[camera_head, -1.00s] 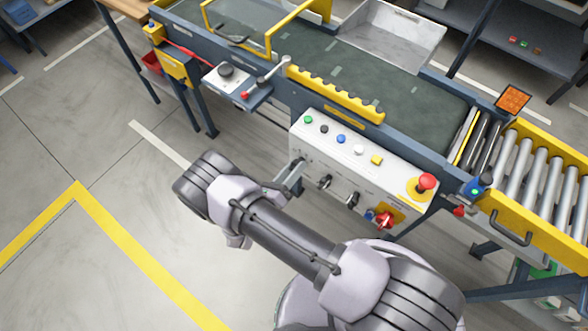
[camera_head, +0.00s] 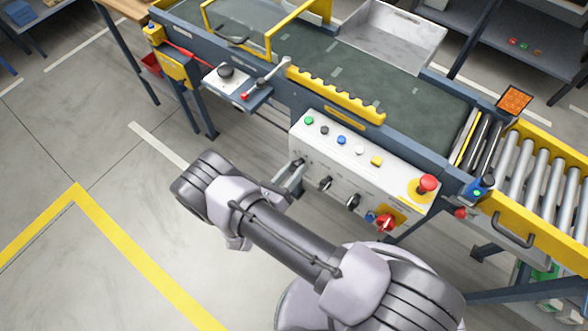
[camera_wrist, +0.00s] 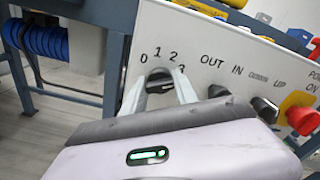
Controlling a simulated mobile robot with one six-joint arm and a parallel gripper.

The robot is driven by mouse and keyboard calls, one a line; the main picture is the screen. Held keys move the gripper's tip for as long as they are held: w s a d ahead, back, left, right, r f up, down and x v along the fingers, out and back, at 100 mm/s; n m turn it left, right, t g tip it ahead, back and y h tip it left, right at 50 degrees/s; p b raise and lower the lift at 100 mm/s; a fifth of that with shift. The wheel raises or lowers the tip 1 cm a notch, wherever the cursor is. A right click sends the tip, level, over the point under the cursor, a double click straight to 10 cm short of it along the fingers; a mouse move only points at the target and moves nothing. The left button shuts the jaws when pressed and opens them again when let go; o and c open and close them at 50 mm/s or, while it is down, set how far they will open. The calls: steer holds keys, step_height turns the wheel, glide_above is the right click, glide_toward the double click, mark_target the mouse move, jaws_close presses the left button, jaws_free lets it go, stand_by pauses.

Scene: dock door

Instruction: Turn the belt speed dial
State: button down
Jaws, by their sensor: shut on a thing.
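The belt speed dial (camera_wrist: 159,80) is a dark round knob on the white control panel, with 0, 1, 2 and 3 printed around it. My gripper (camera_wrist: 158,88) is shut on the dial, one pale finger on each side of it in the wrist view. The dial's grip bar lies nearly level there, its right end near the 3; which end is the pointer is not clear. In the head view my gripper (camera_head: 294,172) reaches the left end of the panel front (camera_head: 335,165), and the fingers and wrist largely hide the dial.
Dark switch knobs (camera_head: 325,183) and a red rotary switch on a yellow plate (camera_head: 385,222) sit right of the dial. Coloured buttons (camera_head: 341,139) and a red emergency stop (camera_head: 427,183) are on top. The conveyor belt (camera_head: 400,100) runs behind. Floor left of my arm is clear.

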steer(key=c, duration=1)
jaws_free()
steer(key=shift+o, duration=0.2)
steer(key=p+v, duration=0.3)
steer(key=v, duration=1.4)
steer(key=shift+a, duration=0.2)
steer(key=shift+s, duration=0.15)
